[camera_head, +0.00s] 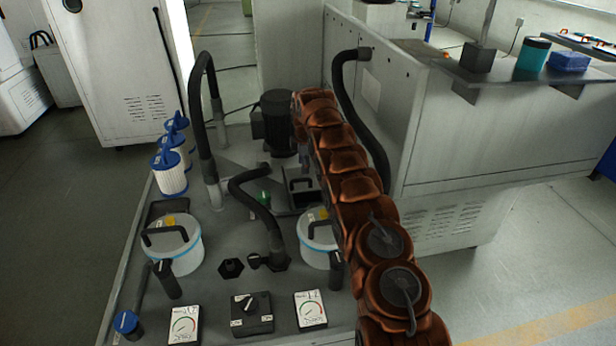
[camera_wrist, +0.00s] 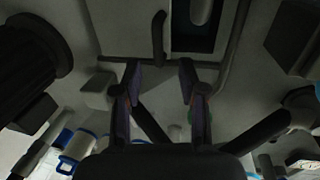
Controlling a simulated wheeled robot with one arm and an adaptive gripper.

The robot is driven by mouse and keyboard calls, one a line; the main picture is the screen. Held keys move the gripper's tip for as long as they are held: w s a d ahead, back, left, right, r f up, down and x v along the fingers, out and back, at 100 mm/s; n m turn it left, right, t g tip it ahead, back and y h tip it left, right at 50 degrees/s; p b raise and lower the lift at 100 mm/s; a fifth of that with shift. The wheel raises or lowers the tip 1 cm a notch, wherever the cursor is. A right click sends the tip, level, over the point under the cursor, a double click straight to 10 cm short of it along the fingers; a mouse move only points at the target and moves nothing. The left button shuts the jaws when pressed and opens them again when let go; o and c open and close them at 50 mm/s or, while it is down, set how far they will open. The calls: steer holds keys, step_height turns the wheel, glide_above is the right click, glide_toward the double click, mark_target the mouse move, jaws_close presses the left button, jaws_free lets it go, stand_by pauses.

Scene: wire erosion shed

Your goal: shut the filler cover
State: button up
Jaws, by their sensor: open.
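The filler opening shows in the wrist view as a dark recess (camera_wrist: 181,44) at the top, with a pale rounded thing inside. Beside it on the left is a grey plate, seemingly the filler cover (camera_wrist: 120,30), with a dark bar handle (camera_wrist: 158,35). The opening is at least partly uncovered. In the head view, what seems the same dark square filler and handle (camera_head: 301,184) sits left of my arm; how the cover is tilted is unclear. My gripper (camera_wrist: 159,72) is open and empty, its fingertips just below the handle in the picture. I cannot make it out in the head view.
A black motor (camera_head: 275,122) stands behind the filler. Black hoses (camera_head: 262,212) arch around it. A grey machine (camera_head: 480,130) stands right.

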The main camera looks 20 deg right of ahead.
mark_target(303, 180)
steer(key=shift+w+d+f+p, duration=0.1)
steer(key=shift+w+f+p, duration=0.15)
steer(key=shift+f, duration=0.95)
steer(key=shift+w+f+p, duration=0.2)
steer(key=shift+f+p, duration=0.1)
steer(key=shift+f, duration=0.9)
steer(key=shift+w+d+f+p, duration=0.1)
steer(key=shift+w+f+p, duration=0.15)
steer(key=shift+f, duration=0.95)
steer(key=shift+c, duration=0.3)
jaws_close()
